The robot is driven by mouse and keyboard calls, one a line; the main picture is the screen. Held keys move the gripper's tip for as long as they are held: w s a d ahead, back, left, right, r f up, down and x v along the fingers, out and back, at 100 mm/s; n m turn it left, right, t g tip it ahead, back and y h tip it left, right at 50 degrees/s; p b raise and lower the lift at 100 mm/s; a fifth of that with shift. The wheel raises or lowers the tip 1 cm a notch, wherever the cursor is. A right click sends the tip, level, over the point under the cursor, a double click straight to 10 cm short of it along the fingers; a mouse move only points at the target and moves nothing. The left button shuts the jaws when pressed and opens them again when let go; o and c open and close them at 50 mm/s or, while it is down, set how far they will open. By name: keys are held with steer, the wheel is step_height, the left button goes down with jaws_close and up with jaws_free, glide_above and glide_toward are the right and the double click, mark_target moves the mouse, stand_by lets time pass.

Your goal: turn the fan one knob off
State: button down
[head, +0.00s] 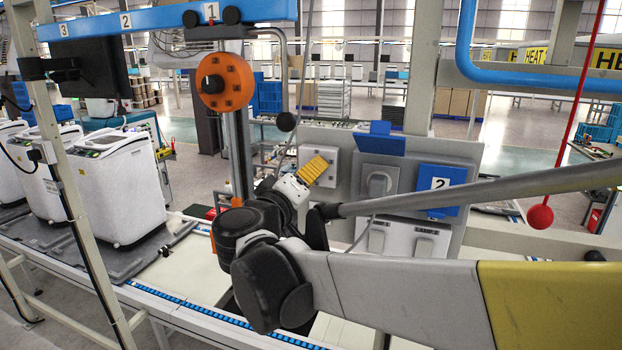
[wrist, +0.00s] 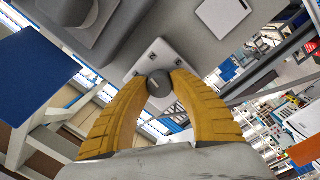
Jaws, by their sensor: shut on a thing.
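A round dark grey knob (wrist: 160,84) sits on a light square plate (wrist: 147,58) in the wrist view. My gripper (wrist: 159,78) has its two yellow ribbed fingers shut on this knob, one on each side. In the head view my gripper (head: 318,165) reaches the light switch box (head: 334,164) at the left of the grey panel (head: 346,140). Its fingers hide the knob there. No fan label on that box is readable, and I cannot tell how far the knob is turned.
A red ball (head: 540,217) hangs on a cord at right.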

steer(key=n+b, duration=0.1)
steer(key=n, duration=0.3)
steer(key=shift+f+n+b, duration=0.1)
steer(key=shift+n+b, duration=0.3)
steer(key=n, duration=0.3)
steer(key=n+b, duration=0.1)
steer(key=n, duration=0.1)
steer(key=shift+d+n+t+y+b, duration=0.1)
steer(key=shift+n+t+y+b, duration=0.2)
steer(key=shift+n+t, duration=0.1)
steer(key=n+b, duration=0.1)
steer(key=n, duration=0.4)
steer(key=shift+n, duration=0.4)
steer(key=n+y, duration=0.1)
steer(key=n, duration=0.3)
steer(key=shift+n, duration=0.3)
steer(key=c, duration=1.1)
jaws_free()
steer(key=shift+o, duration=0.2)
